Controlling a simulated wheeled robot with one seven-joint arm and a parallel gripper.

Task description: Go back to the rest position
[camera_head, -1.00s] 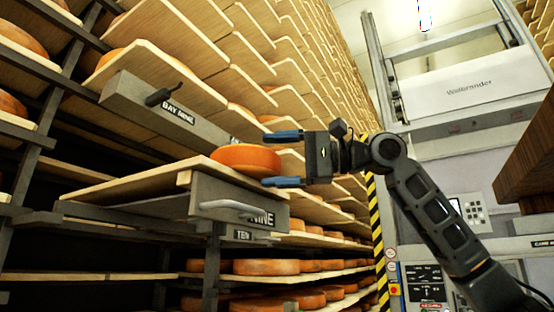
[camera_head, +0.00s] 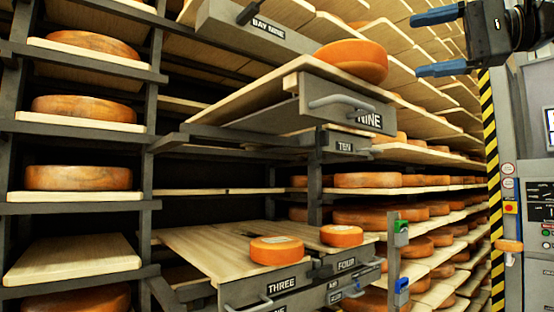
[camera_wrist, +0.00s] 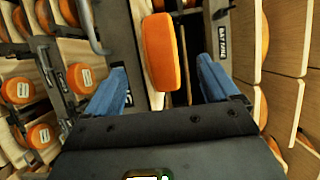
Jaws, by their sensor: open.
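My gripper (camera_head: 440,42) is at the upper right of the head view, with its two blue fingers apart and nothing between them. In the wrist view my gripper (camera_wrist: 158,92) is also open. An orange cheese wheel (camera_head: 352,60) rests on the pulled-out board of the drawer marked NINE (camera_head: 275,92), to the left of the fingers and apart from them. In the wrist view the wheel (camera_wrist: 159,52) shows beyond the gap between the fingers.
Racks of boards with cheese wheels fill the left and middle. A lower pulled-out drawer marked THREE (camera_head: 283,285) carries a small labelled wheel (camera_head: 277,250), with another (camera_head: 341,236) beside it. A yellow-black striped post (camera_head: 493,190) and a machine panel (camera_head: 535,205) stand at right.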

